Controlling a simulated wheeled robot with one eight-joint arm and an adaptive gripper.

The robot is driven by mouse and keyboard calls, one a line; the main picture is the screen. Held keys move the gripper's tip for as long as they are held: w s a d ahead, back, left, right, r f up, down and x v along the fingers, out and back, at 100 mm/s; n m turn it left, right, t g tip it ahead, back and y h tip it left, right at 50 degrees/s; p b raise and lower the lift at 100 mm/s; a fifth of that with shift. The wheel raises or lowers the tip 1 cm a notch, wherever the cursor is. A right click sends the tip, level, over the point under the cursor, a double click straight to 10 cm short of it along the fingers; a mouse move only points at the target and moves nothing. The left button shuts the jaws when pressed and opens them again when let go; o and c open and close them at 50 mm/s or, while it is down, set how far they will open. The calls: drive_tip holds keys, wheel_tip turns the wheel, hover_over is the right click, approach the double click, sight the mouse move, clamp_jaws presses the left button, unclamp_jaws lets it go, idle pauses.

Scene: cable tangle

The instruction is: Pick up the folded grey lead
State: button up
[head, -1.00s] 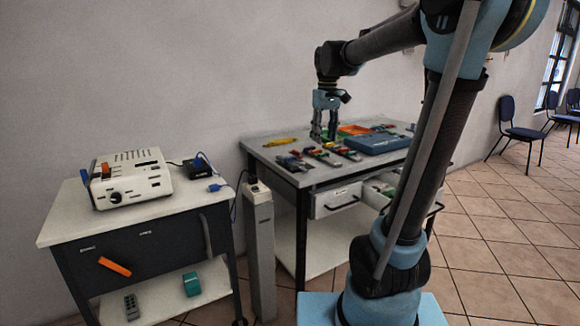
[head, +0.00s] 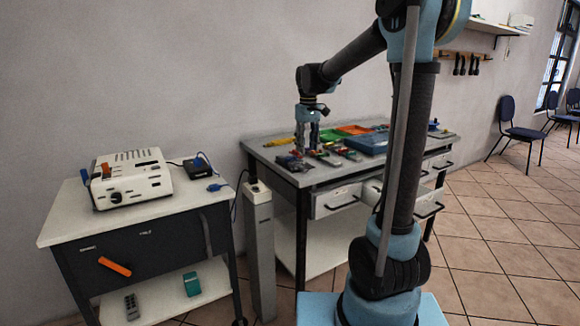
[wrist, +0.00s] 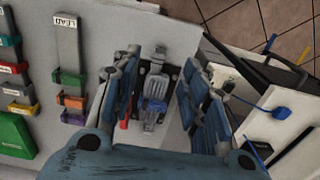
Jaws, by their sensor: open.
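My gripper (head: 306,149) is open, pointing down over the left front part of the workbench in the head view. In the wrist view its two fingers (wrist: 161,62) stand on either side of a grey item with a blue band (wrist: 154,102), which looks like the folded grey lead, though I cannot be sure. The item lies on the grey bench top between the fingers, with no clear contact. Another grey strip (wrist: 67,45), labelled "LEAD", with coloured bands, lies to the left, outside the fingers.
More banded pieces (wrist: 10,50) lie farther left. The bench edge is close on the right in the wrist view. In the head view, a blue case (head: 368,143) sits farther right on the bench. A grey post (head: 261,250) stands between bench and side table (head: 60,222).

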sight(305, 169)
wheel_tip(305, 169, down, 4)
drive_tip(key=shift+r, duration=0.1)
drive_tip(key=shift+w+a+f, duration=0.1)
drive_tip(key=shift+a+f, duration=0.05)
drive_tip(key=shift+f, duration=1.2)
drive_tip(key=shift+w+a+f, duration=0.1)
drive_tip(key=shift+a+f, duration=0.05)
drive_tip(key=shift+f, duration=1.2)
drive_tip(key=shift+c, duration=0.6)
clamp_jaws()
